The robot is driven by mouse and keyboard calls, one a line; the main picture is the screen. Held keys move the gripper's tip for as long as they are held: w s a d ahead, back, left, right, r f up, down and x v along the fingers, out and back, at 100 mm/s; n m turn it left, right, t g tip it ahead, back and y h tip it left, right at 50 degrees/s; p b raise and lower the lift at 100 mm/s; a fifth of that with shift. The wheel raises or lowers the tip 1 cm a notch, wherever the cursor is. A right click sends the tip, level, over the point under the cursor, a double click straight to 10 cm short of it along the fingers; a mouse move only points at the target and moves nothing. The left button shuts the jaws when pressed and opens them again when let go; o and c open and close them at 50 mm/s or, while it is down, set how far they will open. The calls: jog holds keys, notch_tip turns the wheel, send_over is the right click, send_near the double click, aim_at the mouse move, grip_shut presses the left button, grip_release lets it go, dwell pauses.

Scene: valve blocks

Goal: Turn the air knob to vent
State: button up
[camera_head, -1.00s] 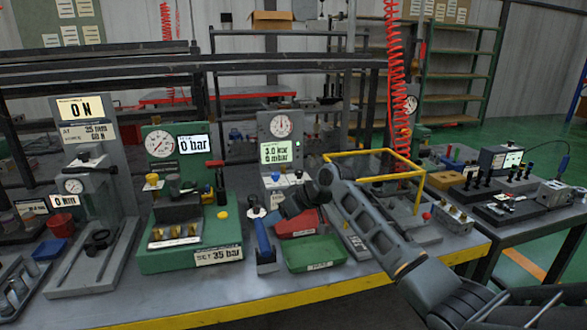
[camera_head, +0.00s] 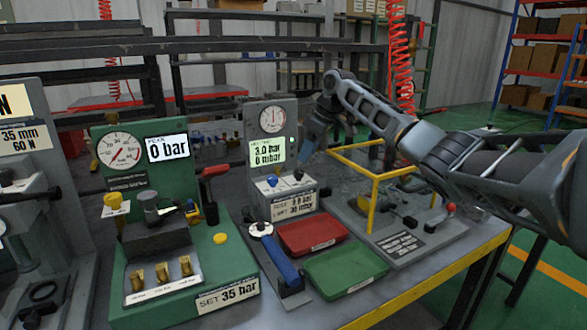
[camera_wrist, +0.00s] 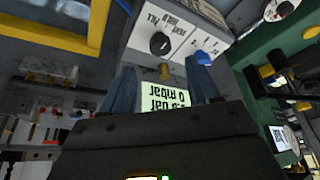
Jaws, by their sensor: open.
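The air test block (camera_head: 272,150) is a grey stand with a round gauge and a lit display reading 3.0 bar, 0 mbar. On its sloped white top sit a blue knob (camera_head: 271,181) and a black knob (camera_head: 298,175). In the wrist view the black knob (camera_wrist: 160,43) has printed words around it, upside down and only partly legible; the blue knob (camera_wrist: 205,57) is to its right. My gripper (camera_head: 311,147) is open and empty, beside the display and above the knobs. In the wrist view its fingers (camera_wrist: 162,65) stand apart, with the display between them.
A yellow frame (camera_head: 375,180) stands right of the block. A red tray (camera_head: 312,236) and a green tray (camera_head: 345,272) lie in front.

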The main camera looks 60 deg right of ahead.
aim_at(299, 171)
jog(key=x, duration=0.6)
jog(key=shift+w+f, duration=0.15)
jog(key=shift+f, duration=0.15)
jog(key=shift+c, duration=0.2)
jog(key=c, duration=1)
jog(key=shift+a+r, duration=0.1)
